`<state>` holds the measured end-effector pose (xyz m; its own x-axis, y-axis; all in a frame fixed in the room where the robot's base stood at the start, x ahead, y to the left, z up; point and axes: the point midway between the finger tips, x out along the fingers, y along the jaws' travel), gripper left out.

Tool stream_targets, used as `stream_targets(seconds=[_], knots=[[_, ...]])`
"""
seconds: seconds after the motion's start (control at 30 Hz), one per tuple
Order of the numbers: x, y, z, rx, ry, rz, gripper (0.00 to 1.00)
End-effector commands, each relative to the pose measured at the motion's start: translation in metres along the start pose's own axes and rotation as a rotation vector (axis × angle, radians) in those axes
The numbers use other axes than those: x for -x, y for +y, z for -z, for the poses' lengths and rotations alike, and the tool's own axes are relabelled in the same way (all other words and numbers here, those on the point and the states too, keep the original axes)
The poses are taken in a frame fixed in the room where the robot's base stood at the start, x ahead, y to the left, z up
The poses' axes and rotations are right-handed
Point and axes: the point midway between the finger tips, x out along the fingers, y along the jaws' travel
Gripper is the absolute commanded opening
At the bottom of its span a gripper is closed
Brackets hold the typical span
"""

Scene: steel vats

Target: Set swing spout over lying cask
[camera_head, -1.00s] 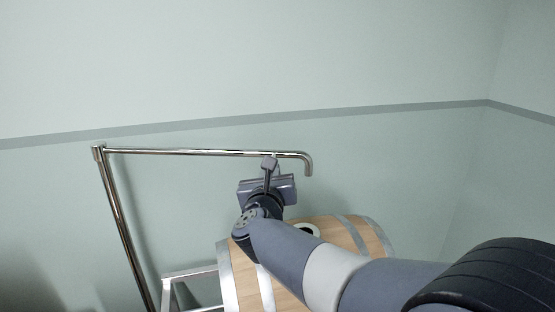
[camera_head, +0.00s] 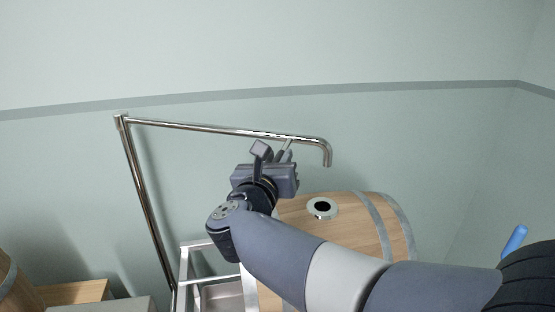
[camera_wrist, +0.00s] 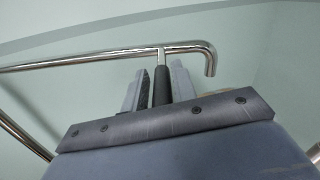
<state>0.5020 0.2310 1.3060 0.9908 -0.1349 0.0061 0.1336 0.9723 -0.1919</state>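The swing spout (camera_head: 225,130) is a shiny steel pipe on an upright post, its outer end bent down. It also crosses the wrist view (camera_wrist: 90,61). A dark handle (camera_wrist: 162,87) hangs from the pipe near the bend. My gripper (camera_wrist: 160,88) has one finger on each side of this handle and looks shut on it; in the head view my gripper (camera_head: 287,152) is just under the pipe. The wooden cask (camera_head: 355,222) lies on its side with its ringed bung hole (camera_head: 322,207) up. The spout's tip appears above the hole in the picture. My arm hides the cask's lower left part.
A metal frame (camera_head: 184,265) stands left of the cask, near the post. Another barrel (camera_head: 12,285) and a wooden box (camera_head: 75,292) show at the lower left. A blue object (camera_head: 514,240) is at right. The wall behind is bare.

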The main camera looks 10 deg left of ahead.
Motion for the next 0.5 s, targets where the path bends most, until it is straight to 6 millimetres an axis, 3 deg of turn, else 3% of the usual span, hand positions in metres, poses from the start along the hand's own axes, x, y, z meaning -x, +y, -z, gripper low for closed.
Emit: stream_targets(seconds=[0.33, 0.5], knots=[[0.001, 0.000, 0.003, 0.002, 0.004, 0.001, 0.34], [0.016, 0.001, 0.005, 0.001, 0.004, -0.002, 0.34]])
